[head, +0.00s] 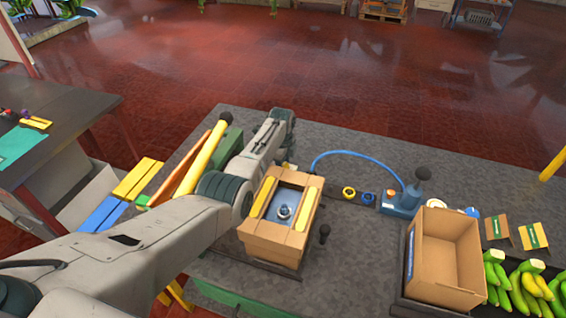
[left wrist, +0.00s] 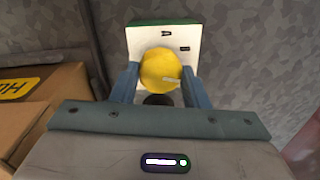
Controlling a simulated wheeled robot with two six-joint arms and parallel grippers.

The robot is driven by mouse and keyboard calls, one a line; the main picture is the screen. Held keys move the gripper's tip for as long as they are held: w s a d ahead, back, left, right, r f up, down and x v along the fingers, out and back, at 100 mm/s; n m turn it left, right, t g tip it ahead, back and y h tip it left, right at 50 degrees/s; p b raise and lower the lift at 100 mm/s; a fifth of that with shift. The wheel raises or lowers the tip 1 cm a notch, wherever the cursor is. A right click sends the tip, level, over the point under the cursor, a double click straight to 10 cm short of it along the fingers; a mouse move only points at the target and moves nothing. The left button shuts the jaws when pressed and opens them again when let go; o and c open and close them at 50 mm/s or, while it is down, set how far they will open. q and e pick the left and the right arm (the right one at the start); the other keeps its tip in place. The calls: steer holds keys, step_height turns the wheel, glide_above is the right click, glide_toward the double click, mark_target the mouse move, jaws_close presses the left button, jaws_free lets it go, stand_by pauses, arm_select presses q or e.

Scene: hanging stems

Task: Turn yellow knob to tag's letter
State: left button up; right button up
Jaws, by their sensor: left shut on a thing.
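In the left wrist view, the yellow knob (left wrist: 158,66) sits on a white panel (left wrist: 180,35) with a green edge. My left gripper (left wrist: 160,72) has one blue-grey finger on each side of the knob and is shut on it. A pale mark on the knob points to the right. Small dark marks show on the panel above the knob and to its upper right; I cannot read them. I cannot make out a tag's letter. My right gripper is in neither view.
A cardboard box with yellow strips (head: 262,245) stands right beside my left arm. An open empty carton (head: 437,295) stands further right, near green bananas (head: 528,290) and two small cards (head: 533,235). A blue device (head: 400,204) with a hose stands behind. The table's back is mostly clear.

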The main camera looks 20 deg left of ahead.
arm_select(q)
steer(key=m, duration=0.5)
steer(key=shift+w+r+m, duration=0.1)
steer(key=shift+m, duration=0.2)
steer(key=m, duration=0.5)
steer(key=shift+m+h+b, duration=0.3)
steer(key=shift+m+b, duration=0.05)
steer(key=shift+m, duration=0.35)
steer(key=o, duration=1)
steer(key=r, duration=0.3)
steer(key=r+b, duration=0.1)
steer(key=r, duration=0.3)
steer(key=r+b, duration=0.1)
steer(key=r, duration=0.2)
steer(key=shift+a+r, duration=0.3)
steer(key=shift+r, duration=0.05)
